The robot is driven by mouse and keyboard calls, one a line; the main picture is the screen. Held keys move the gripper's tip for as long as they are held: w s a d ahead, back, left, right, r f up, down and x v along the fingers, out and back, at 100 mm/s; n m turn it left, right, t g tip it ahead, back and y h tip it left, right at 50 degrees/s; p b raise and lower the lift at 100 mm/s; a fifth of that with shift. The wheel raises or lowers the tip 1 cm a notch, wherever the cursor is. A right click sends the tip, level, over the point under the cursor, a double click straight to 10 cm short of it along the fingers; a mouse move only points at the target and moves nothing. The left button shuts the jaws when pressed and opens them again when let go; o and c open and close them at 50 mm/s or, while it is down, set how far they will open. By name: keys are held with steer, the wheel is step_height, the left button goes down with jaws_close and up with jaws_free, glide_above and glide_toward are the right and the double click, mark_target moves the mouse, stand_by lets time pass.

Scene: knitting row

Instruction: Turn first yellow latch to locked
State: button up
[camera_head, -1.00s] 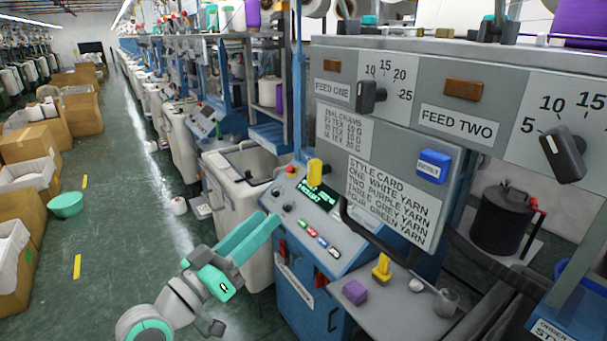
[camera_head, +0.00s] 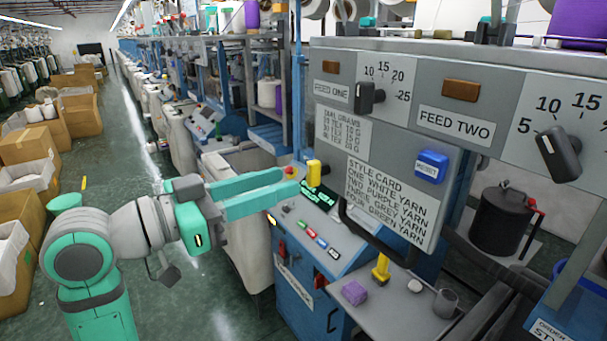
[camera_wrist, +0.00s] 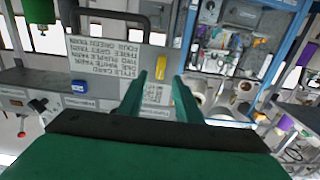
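A yellow latch (camera_head: 314,173) stands at the lower left edge of the grey panel with the style card. In the wrist view the latch (camera_wrist: 161,65) shows just beyond and between my fingertips. My gripper (camera_head: 290,181) is level with it, a little to its left in the head view, and points at it. Its two teal fingers are apart with nothing between them, as the wrist view of the gripper (camera_wrist: 160,77) shows. I see no contact with the latch. A second yellow piece (camera_head: 381,268) stands upright on the grey side shelf.
The sloped console (camera_head: 320,240) with coloured buttons lies below the latch. A dark bar handle (camera_head: 370,235) crosses the panel's lower edge. A purple block (camera_head: 354,293) and a grey cup (camera_head: 446,302) sit on the shelf.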

mark_target(308, 173)
steer(key=shift+x, duration=3.05)
jaws_close()
